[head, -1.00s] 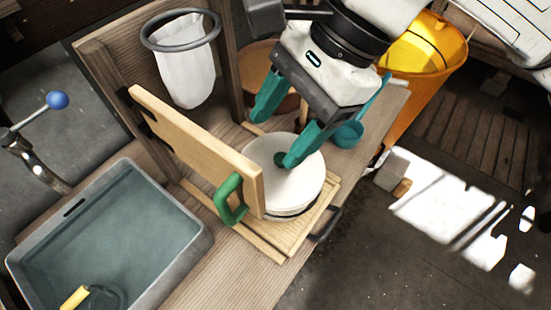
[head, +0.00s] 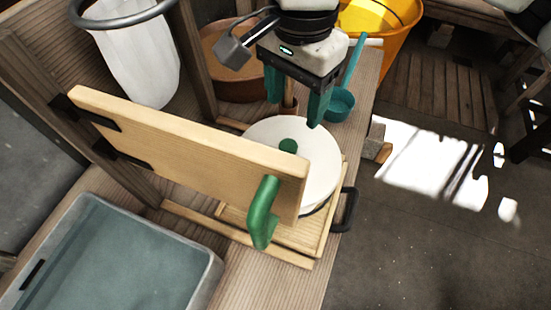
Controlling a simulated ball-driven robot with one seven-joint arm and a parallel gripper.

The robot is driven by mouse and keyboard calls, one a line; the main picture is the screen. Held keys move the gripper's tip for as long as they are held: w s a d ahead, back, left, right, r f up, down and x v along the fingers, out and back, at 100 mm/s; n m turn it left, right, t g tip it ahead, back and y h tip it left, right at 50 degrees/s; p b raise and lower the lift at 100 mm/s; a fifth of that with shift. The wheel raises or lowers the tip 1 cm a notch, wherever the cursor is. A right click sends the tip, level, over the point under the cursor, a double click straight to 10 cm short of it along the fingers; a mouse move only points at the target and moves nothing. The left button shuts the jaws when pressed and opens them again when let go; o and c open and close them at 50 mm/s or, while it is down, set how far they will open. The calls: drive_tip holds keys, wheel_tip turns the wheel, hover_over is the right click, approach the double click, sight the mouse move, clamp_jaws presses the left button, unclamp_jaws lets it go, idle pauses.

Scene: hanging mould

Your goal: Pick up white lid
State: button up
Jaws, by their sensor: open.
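The white lid (head: 318,155) is a round disc with a small green knob (head: 288,146) at its middle. It lies flat on a round mould whose dark rim shows just below its edge, on a slatted wooden tray (head: 290,235). The raised wooden board (head: 190,145) with a green handle (head: 262,212) hides the lid's near left part. My gripper (head: 295,108) has two teal fingers, open and empty, pointing down over the lid's far edge, behind the knob. I cannot tell its exact height above the lid.
A grey basin of water (head: 110,260) is at the lower left. A white cloth bag (head: 135,60) hangs in a ring at the upper left. A teal ladle (head: 340,103) lies right of my gripper, near a yellow bucket (head: 375,20). A dark side handle (head: 347,210) sticks out right of the tray.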

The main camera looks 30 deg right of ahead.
sight(288, 145)
drive_tip(key=shift+w+a+f, duration=0.1)
drive_tip(key=shift+w+f, duration=0.05)
drive_tip(key=shift+f, duration=0.3)
drive_tip(key=shift+w+a+f, duration=0.1)
drive_tip(key=shift+f, duration=0.35)
drive_tip(key=shift+s+f+p, duration=0.1)
drive_tip(key=shift+f+p, duration=0.7)
drive_tip(key=shift+f, duration=4.2)
drive_tip(key=c, duration=1.1)
drive_tip(key=shift+r, duration=0.1)
drive_tip(key=shift+c, duration=0.2)
